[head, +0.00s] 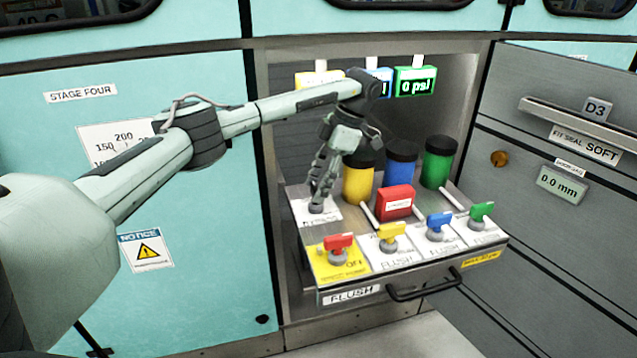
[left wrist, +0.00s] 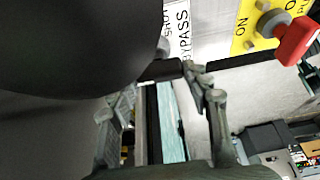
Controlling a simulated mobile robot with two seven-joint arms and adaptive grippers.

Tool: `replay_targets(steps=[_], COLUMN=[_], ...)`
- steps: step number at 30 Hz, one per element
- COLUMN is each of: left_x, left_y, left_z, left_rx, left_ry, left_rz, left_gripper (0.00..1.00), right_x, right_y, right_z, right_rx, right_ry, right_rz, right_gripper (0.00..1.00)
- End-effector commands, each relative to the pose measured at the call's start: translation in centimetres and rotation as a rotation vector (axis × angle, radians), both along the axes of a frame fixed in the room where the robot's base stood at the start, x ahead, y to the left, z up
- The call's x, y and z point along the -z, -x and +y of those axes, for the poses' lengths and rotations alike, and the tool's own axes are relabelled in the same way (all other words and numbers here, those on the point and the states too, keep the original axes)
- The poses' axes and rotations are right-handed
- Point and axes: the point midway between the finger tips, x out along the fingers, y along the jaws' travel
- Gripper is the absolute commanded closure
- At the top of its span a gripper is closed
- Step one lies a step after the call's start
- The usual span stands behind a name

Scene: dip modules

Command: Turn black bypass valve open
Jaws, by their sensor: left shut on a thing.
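The black bypass valve stands on a white label at the left rear of the drawer panel. In the head view its grey base (head: 316,208) shows just below my left gripper (head: 318,194), which hides the handle. In the left wrist view, the fingers of my left gripper (left wrist: 160,90) reach toward the BYPASS label (left wrist: 182,30). A dark bar (left wrist: 162,70), seemingly the black handle, shows between the fingertips. My left gripper is shut on the handle. The handle's exact angle is hard to tell. My right gripper is out of view.
Red (head: 338,243), yellow (head: 391,233), blue (head: 438,222) and green (head: 481,212) valves line the drawer front. A red box (head: 395,203) and yellow (head: 358,183), blue (head: 400,172) and green (head: 438,165) canisters stand behind.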

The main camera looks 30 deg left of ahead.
Motion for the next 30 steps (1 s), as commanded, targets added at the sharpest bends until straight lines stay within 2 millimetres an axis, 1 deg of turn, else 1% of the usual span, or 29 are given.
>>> replay_targets(steps=[6,18,19,21,23,24,30], left_x=[-0.04,-0.02,-0.02,-0.02,-0.02,-0.01,0.01], left_y=[-0.01,-0.01,-0.01,-0.01,-0.01,-0.01,-0.02], left_z=[0.11,0.1,0.1,0.08,0.07,0.07,0.04], left_rx=[-0.039,-0.043,-0.043,-0.043,-0.042,-0.042,-0.04], left_ry=[-0.001,0.0,0.0,0.0,0.0,-0.001,0.0], left_rz=[-0.001,0.0,0.0,0.0,0.0,-0.001,0.0], left_gripper=[0.81,0.81,0.48,0.4,0.32,0.31,0.31], right_x=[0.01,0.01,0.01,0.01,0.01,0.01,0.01], right_y=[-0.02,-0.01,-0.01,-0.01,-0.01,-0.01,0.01], right_z=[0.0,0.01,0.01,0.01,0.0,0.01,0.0], right_rx=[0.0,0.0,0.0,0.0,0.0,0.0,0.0], right_ry=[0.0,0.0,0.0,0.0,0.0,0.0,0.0], right_rz=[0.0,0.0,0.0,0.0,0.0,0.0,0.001], right_gripper=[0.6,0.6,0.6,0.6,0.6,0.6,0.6])
